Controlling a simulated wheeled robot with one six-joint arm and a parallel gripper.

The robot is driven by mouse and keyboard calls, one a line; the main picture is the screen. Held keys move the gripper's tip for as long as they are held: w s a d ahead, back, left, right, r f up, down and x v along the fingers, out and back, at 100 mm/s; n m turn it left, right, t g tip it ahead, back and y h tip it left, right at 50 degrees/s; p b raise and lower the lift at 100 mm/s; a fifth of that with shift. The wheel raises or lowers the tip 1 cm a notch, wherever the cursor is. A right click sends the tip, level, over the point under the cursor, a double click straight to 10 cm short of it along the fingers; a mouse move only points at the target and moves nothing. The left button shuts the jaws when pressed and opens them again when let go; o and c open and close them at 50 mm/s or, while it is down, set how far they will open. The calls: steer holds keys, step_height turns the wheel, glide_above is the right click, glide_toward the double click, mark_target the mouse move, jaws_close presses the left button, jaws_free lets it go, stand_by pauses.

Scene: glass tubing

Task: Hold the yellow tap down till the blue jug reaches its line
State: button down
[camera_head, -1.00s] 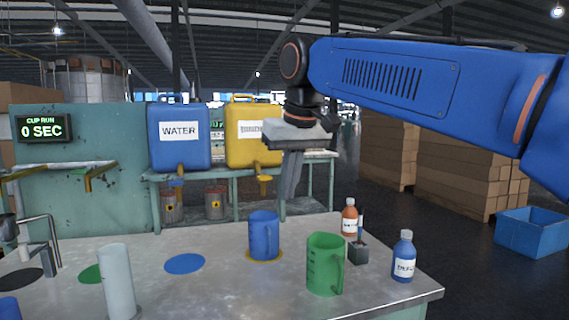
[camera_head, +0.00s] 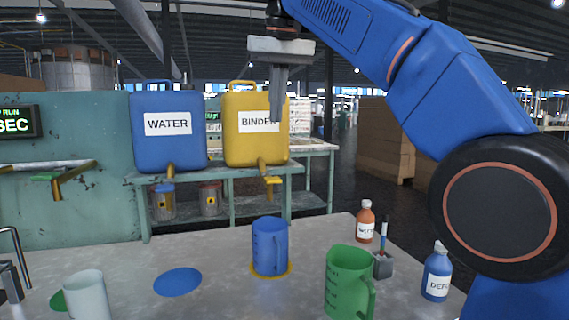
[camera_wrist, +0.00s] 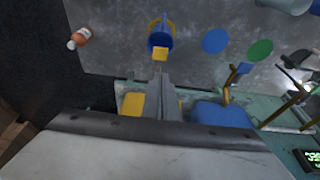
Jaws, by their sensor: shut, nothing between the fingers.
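The yellow tap (camera_head: 273,182) hangs under the yellow BINDER container (camera_head: 245,145) on the back shelf. The blue jug (camera_head: 266,250) stands upright on a yellow disc on the table, in front of the tap. Faint marks show on its side; its fill level cannot be seen. My gripper (camera_head: 276,116) is shut and empty, in front of the container and above the tap in the head view. In the wrist view, the gripper (camera_wrist: 161,82) points towards the yellow tap (camera_wrist: 160,54), apart from it in the picture, with the jug (camera_wrist: 159,39) just beyond.
A blue WATER container (camera_head: 167,150) with a blue tap (camera_head: 163,187) stands to the left. A green jug (camera_head: 345,285), an orange bottle (camera_head: 365,222) and a blue bottle (camera_head: 436,272) stand at the table's right. A bare blue disc (camera_head: 177,282) lies left of the blue jug.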

steer(key=shift+w, duration=0.1)
stand_by(0.4)
glide_toward(272, 178)
steer(key=x, duration=0.6)
steer(key=shift+f, duration=0.1)
stand_by(0.5)
